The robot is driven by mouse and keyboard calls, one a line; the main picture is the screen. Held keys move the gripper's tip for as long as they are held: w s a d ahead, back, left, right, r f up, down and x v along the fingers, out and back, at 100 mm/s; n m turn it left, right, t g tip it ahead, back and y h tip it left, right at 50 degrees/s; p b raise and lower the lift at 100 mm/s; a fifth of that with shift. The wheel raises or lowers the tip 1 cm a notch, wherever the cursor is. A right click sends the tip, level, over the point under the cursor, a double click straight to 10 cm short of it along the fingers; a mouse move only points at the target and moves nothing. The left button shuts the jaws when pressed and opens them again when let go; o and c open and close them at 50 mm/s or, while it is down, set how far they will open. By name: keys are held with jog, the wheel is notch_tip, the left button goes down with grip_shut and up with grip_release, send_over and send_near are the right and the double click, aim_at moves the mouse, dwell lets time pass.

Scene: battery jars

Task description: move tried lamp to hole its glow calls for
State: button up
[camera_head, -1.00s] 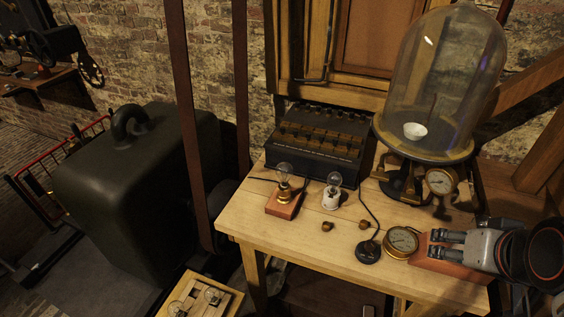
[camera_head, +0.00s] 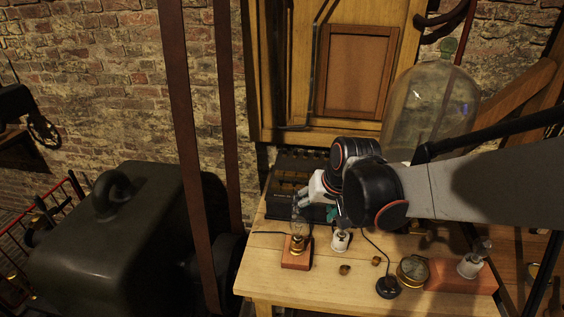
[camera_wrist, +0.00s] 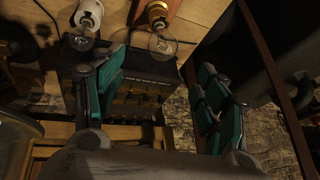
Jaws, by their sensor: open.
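A clear glass lamp (camera_head: 299,217) stands upright in a brass socket on a small wooden block (camera_head: 296,262). It also shows in the wrist view (camera_wrist: 162,42), with no clear glow. My gripper (camera_head: 316,206) is open above and behind this lamp. In the wrist view, my gripper (camera_wrist: 160,66) has its fingers spread wide, with the lamp's bulb in the gap between them in the picture; I cannot tell the depth. A white socket (camera_head: 341,240) stands to the right, its bulb (camera_wrist: 80,42) clear in the wrist view. No holes for lamps can be made out.
A dark box (camera_head: 288,178) stands behind the lamps. A glass bell jar (camera_head: 425,105) is at the back right. Two small brass pieces (camera_head: 345,270), a dial gauge (camera_head: 412,270) and a black round base (camera_head: 388,288) lie in front.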

aim_at(303, 220)
jog(key=b+x, duration=0.2)
jog(key=x, duration=0.5)
jog(key=b+x, duration=0.3)
jog(key=x, duration=0.4)
jog(key=shift+a, duration=0.25)
jog(key=c, duration=1.3)
jog(key=n, duration=0.2)
jog(key=n+g+y, duration=0.1)
jog(key=n, duration=0.1)
jog(key=shift+w+d+y, duration=0.1)
jog(key=shift+y, duration=0.2)
jog(key=shift+n+g+b, duration=0.35)
jog(key=shift+n+g, duration=0.15)
jog(key=shift+n, duration=0.7)
jog(key=shift+n+g+y, duration=0.4)
jog(key=shift+n, duration=0.7)
jog(key=n+g, duration=0.1)
jog(key=n, duration=0.3)
jog(key=shift+g, duration=0.4)
